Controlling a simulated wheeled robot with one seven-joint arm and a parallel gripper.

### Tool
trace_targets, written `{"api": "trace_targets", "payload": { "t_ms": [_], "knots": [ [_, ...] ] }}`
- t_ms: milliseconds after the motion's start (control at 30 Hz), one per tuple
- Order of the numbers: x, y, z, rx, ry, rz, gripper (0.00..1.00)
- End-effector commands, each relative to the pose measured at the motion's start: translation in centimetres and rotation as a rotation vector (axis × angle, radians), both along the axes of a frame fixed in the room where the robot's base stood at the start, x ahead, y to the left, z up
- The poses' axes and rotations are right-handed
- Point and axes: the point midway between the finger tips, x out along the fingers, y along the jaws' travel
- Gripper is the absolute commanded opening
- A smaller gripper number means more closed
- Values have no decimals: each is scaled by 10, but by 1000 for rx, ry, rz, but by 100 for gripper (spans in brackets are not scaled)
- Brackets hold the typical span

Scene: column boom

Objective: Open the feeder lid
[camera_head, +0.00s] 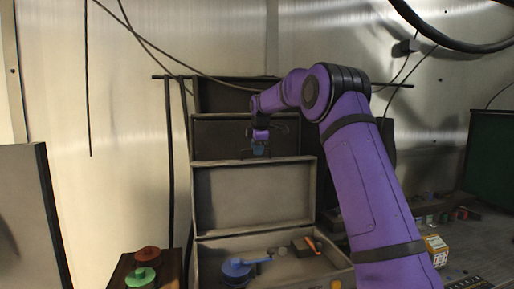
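The feeder is most likely the grey box (217,248) at the lower middle. Its pale framed lid (254,198) stands raised, nearly upright, at the back of the box, and the inside is in view. My gripper (258,150) hangs at the end of my purple arm, just above or behind the lid's top edge. It is small and dark here, so I cannot tell whether it is open or shut, or whether it touches the lid. A blue round piece with a handle (237,267) and an orange-handled piece (312,245) lie in the box.
Dark framed panels (232,137) stand behind the lid. A wooden block (118,272) with red and green round pieces is at the lower left. A grey panel (22,210) stands at the far left. A small yellow-white box (435,248) sits at the right. Cables hang above.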

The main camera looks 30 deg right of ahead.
Motion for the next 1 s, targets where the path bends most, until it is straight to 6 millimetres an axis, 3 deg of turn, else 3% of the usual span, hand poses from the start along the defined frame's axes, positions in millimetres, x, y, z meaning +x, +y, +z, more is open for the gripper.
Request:
{"api": "trace_targets", "payload": {
  "t_ms": [467,1000],
  "knots": [
    [-2,1,7,-1,-5,0,38],
    [-37,11,86,-2,-5,0,38]
  ]
}}
